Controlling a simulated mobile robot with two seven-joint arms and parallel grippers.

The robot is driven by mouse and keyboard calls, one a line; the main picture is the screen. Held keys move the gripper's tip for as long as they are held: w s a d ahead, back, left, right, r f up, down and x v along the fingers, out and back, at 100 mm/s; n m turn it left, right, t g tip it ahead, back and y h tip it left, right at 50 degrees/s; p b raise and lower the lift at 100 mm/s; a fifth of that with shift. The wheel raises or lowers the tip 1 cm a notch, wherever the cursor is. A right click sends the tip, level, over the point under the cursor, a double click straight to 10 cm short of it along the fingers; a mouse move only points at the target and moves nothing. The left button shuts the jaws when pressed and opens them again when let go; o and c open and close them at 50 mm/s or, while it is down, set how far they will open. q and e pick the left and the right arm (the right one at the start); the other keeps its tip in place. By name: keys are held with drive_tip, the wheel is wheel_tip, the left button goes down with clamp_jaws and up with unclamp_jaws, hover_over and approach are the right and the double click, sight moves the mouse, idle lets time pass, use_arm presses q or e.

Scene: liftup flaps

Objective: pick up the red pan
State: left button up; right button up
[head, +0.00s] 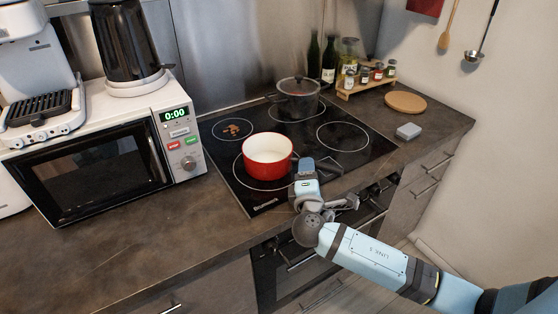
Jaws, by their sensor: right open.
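The red pan (268,160) stands upright on the front left ring of the black cooktop (220,165). Its inside is white. Its handle is not clearly visible; my gripper may cover it. My right gripper (318,166) is just to the right of the pan, over the cooktop's front part. It is open, with its fingers apart and pointing away toward the back. I cannot tell whether a finger touches the pan. My left gripper is not in view.
A dark glass pot (297,103) stands on the back ring. A microwave (95,150) with a kettle (128,40) on top is at the left. A spice rack (366,82), a round wooden board (405,102) and a grey block (408,131) are at the right. The front left counter is clear.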

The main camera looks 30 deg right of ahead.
drive_tip(key=x, duration=0.4)
drive_tip(key=shift+s+d+f, duration=0.1)
drive_tip(key=shift+d+f, duration=0.05)
drive_tip(key=shift+d, duration=0.1)
clamp_jaws()
